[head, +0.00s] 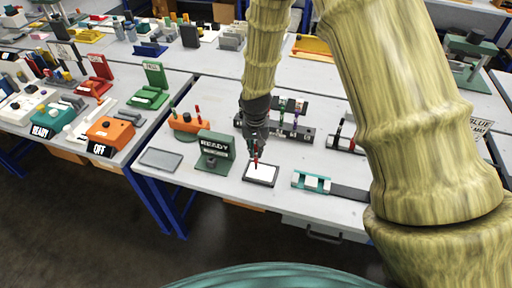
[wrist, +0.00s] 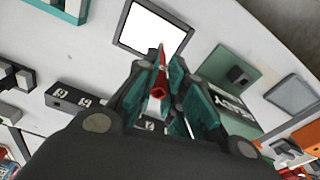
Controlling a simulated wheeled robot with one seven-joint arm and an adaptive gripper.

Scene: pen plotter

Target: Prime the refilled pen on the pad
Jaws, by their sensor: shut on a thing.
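The pad (head: 260,178) is a white square in a dark frame on the front part of the table. It also shows at the top of the wrist view (wrist: 152,30). My gripper (head: 255,155) points down over the pad, shut on a red pen (head: 256,163).
A green READY stand (head: 215,150) is left of the pad. A grey flat plate (head: 161,159) lies further left. A teal-and-white fixture (head: 311,182) is on the right. A dark rack with pens (head: 293,132) stands behind. An orange holder (head: 186,123) is at back left.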

